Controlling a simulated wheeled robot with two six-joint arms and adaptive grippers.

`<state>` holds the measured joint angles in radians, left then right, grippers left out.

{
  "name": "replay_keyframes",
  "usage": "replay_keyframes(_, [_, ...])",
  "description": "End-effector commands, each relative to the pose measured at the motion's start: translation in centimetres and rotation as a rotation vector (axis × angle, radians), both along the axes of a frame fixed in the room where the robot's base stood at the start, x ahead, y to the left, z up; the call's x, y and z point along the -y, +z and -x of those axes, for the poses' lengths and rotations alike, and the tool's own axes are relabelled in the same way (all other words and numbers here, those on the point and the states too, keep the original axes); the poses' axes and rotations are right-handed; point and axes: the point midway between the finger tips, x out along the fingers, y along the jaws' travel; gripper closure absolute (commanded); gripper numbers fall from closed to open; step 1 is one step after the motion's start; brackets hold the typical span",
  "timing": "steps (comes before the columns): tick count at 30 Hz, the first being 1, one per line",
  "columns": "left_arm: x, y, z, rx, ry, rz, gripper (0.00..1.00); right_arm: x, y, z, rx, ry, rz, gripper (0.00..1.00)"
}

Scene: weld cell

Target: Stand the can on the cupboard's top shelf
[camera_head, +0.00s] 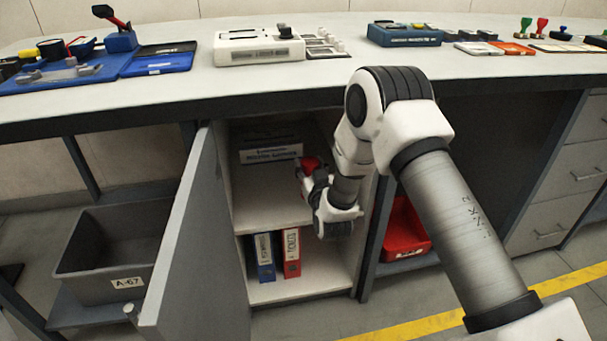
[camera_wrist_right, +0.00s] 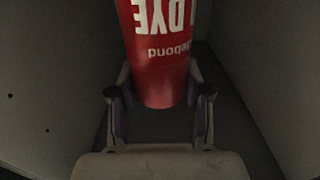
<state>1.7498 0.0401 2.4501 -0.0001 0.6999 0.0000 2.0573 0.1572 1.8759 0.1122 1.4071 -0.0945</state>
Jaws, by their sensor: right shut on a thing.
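The red can (camera_head: 309,163) is inside the open cupboard (camera_head: 215,200), above the top shelf (camera_head: 262,208). My right gripper (camera_head: 306,180) reaches in from the right and is shut on the can. In the right wrist view the can (camera_wrist_right: 163,60) has white lettering upside down and sits between the two fingers of the right gripper (camera_wrist_right: 160,98). I cannot tell whether its base touches the shelf. My left gripper is not in view.
Blue (camera_head: 263,255) and red binders (camera_head: 291,252) stand below. The grey door (camera_head: 185,250) is open at left. Bare shelf shows left of the gripper.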

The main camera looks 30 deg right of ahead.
Motion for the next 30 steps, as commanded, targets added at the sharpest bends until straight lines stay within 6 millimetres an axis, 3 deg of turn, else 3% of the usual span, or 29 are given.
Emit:
replay_keyframes(3, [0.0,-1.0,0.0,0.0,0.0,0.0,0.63,0.4,-0.4,-2.3,0.003,0.0,0.002,0.94])
replay_keyframes(8, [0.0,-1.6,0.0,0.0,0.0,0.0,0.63,0.7,-0.7,-4.1,0.001,0.0,0.001,0.94])
replay_keyframes(12, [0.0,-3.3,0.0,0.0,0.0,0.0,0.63,0.6,-3.9,-3.9,-0.002,0.001,0.0,0.94])
replay_keyframes(23, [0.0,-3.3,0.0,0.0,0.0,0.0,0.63,0.6,-4.2,-3.8,-0.001,0.001,0.001,0.94])
replay_keyframes(24, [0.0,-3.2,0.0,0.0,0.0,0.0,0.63,0.6,-4.2,-3.8,-0.002,0.001,0.0,0.41])
replay_keyframes(25, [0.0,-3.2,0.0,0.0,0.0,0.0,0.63,0.6,-4.2,-3.8,-0.002,0.001,0.0,0.31])
replay_keyframes(26, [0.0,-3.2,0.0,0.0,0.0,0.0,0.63,0.6,-4.2,-3.8,-0.002,0.001,0.0,0.27])
replay_keyframes(30, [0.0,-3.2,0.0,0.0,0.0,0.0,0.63,0.6,-4.1,-3.8,-0.001,0.001,0.001,0.27])
